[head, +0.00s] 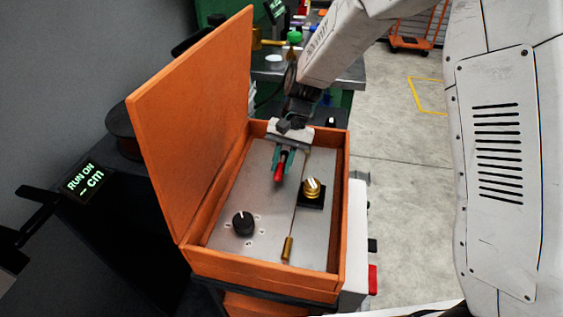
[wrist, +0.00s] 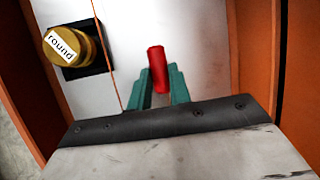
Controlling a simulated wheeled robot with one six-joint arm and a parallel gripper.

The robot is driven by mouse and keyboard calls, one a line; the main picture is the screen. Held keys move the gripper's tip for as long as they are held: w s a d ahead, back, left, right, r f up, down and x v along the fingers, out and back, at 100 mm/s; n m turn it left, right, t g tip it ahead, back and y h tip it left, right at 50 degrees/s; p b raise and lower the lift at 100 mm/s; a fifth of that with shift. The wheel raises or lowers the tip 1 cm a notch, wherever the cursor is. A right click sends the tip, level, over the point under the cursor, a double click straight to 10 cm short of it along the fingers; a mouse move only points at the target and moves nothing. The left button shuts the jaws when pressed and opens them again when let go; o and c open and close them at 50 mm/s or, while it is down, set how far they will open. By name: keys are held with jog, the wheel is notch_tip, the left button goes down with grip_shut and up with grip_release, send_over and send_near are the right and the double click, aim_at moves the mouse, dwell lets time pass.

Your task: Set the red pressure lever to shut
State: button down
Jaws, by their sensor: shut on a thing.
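The red pressure lever (head: 279,171) stands on the grey panel inside an orange box, toward the panel's far end. In the wrist view the red lever (wrist: 157,69) sticks out between the green fingertips. My gripper (head: 285,160) reaches down from the far side of the box, and it also shows in the wrist view (wrist: 160,95). Its fingers are closed around the lever, one on each side. The lever's base and pivot are hidden behind the fingers. I cannot read any marks for its positions.
A black dial (head: 243,223) and a brass cylinder (head: 288,248) are nearer. The orange box's raised lid (head: 192,120) stands on the left, and its walls (head: 270,270) surround the panel.

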jog(key=c, duration=1.3)
grip_release()
jog(key=v, duration=0.7)
jog(key=shift+w+r, duration=0.2)
jog(key=shift+r, duration=0.15)
jog(key=shift+d, duration=0.1)
jog(key=s+d+r+t+h, duration=0.1)
jog(key=s+d+r, duration=0.3)
jog(key=s+d, duration=0.3)
jog(key=s+d+r+n+t+h, duration=0.1)
jog(key=s+d+r+t, duration=0.1)
jog(key=s+d+r, duration=0.2)
jog(key=s+d+r+n+t+h, duration=0.1)
jog(key=s+d+r, duration=0.4)
jog(key=s, duration=1.3)
jog(key=d+t, duration=0.1)
jog(key=d, duration=0.3)
jog(key=shift+s+d, duration=0.3)
jog(key=shift+d, duration=0.1)
